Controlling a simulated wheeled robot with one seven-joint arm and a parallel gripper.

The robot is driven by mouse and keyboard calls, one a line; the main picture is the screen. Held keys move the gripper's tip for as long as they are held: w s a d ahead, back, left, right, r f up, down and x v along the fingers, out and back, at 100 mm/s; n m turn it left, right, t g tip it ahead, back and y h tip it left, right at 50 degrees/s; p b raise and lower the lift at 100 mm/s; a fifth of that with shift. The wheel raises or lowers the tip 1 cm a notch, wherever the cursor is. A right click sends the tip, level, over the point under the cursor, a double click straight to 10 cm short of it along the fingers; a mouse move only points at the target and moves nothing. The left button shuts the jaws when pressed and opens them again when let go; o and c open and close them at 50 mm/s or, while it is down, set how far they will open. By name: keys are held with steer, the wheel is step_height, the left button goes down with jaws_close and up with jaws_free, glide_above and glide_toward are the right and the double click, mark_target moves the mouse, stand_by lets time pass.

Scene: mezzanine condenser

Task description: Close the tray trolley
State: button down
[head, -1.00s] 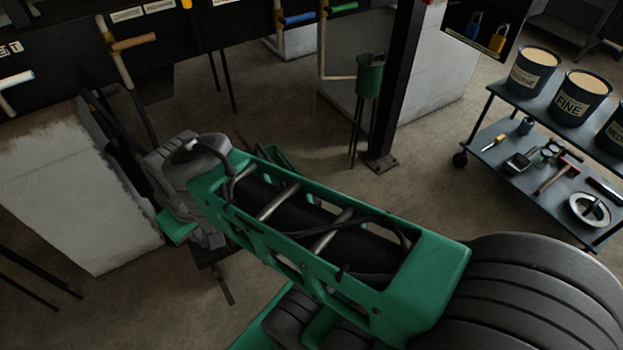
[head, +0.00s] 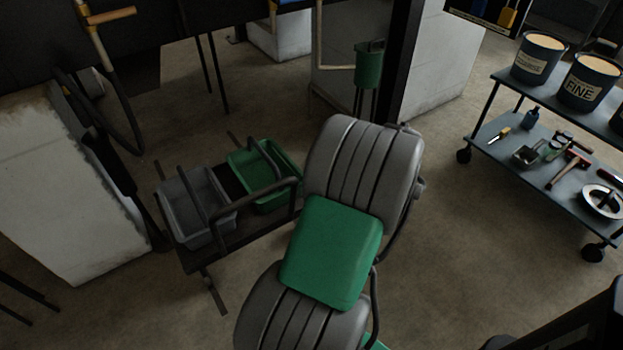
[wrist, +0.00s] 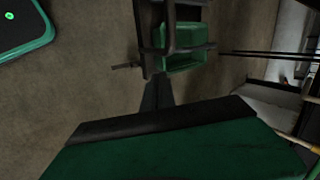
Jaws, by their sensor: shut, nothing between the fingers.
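The tray trolley is a low dark frame (head: 240,232) with black hoop handles, standing on the floor left of centre in the head view. It carries a grey tray (head: 183,222) on the left and a green tray (head: 243,186) on the right. My arm covers its right end. In the wrist view the green tray (wrist: 187,57) and part of the dark frame (wrist: 147,60) show at the top. My gripper (wrist: 157,78) is shut and empty, its fingers pointing towards the trolley frame. I cannot tell whether they touch it. The head view does not show my gripper.
A pale block (head: 62,190) with a dark side stands close left of the trolley. A green canister on legs (head: 369,65) and a dark post (head: 398,60) stand behind. A blue-grey cart (head: 538,165) with tins and tools is at right. Floor between is open.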

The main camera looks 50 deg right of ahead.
steer(key=b, duration=0.1)
glide_toward(298, 179)
step_height(298, 179, down, 4)
steer(key=shift+w+d+f+b, duration=0.1)
steer(key=shift+w+f+b, duration=0.1)
steer(key=shift+w, duration=0.4)
steer(key=shift+w+d+f+b, duration=0.1)
steer(key=shift+w+f, duration=0.1)
steer(key=shift+w, duration=0.4)
steer(key=shift+w+d+f+b, duration=0.1)
steer(key=shift+w+d+f, duration=0.1)
steer(key=shift+w, duration=0.4)
steer(key=shift+w, duration=0.1)
